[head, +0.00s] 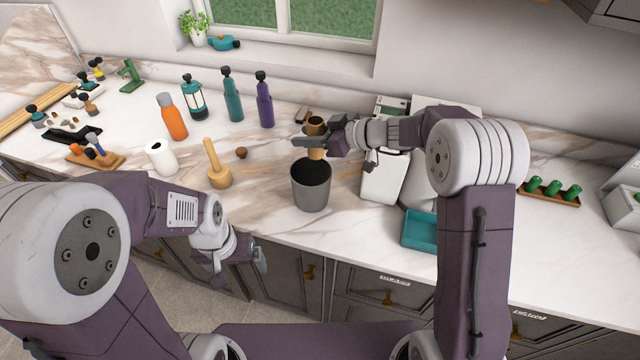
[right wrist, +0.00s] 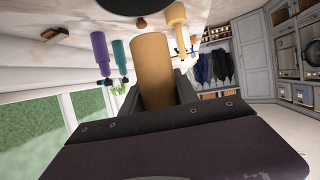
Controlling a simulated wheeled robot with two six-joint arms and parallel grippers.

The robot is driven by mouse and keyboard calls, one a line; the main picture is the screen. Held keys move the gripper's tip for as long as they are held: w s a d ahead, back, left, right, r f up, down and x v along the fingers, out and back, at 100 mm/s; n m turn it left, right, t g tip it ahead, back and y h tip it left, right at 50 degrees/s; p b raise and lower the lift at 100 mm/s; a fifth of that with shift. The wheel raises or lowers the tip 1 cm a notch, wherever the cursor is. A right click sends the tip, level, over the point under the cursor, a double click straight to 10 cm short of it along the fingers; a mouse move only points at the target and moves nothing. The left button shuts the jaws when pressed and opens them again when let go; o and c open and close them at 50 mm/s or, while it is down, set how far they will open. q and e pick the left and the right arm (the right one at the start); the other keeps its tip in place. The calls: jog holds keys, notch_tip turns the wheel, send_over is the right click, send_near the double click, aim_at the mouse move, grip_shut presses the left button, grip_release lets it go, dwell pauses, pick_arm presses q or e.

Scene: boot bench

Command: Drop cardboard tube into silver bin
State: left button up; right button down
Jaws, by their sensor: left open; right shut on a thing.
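The cardboard tube (head: 316,126) is tan and stands roughly upright, held over the silver bin. It also shows in the right wrist view (right wrist: 152,68), between the jaws. My right gripper (head: 314,142) is shut on the tube. The silver bin (head: 311,193) is a grey, open-topped round bin on the counter, with a dark inside. The tube's lower end is at the bin's far rim in the head view; its exact height above the opening is hard to tell. My left gripper (head: 262,262) is open and empty, low in front of the counter's front edge.
An orange bottle (head: 172,117), a teal bottle (head: 232,95) and a purple bottle (head: 264,100) stand behind. A teal tray (head: 420,230) lies to the right.

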aim_at(309, 152)
jog(key=f, duration=0.3)
jog(key=d+f, duration=0.1)
jog(key=f, duration=0.1)
jog(key=shift+w+f, duration=0.25)
jog(key=shift+w, duration=0.05)
pick_arm(q)
jog(key=shift+w+d+r, duration=0.1)
jog(key=shift+w+r, duration=0.05)
jog(key=shift+r, duration=0.05)
pick_arm(e)
jog(key=shift+s+a+f, duration=0.1)
jog(key=shift+a+f, duration=0.15)
jog(key=shift+a, duration=0.1)
jog(key=c, duration=0.8)
grip_release()
jog(key=shift+d, duration=0.15)
jog(key=shift+c, duration=0.2)
pick_arm(q)
jog(key=shift+d, duration=0.15)
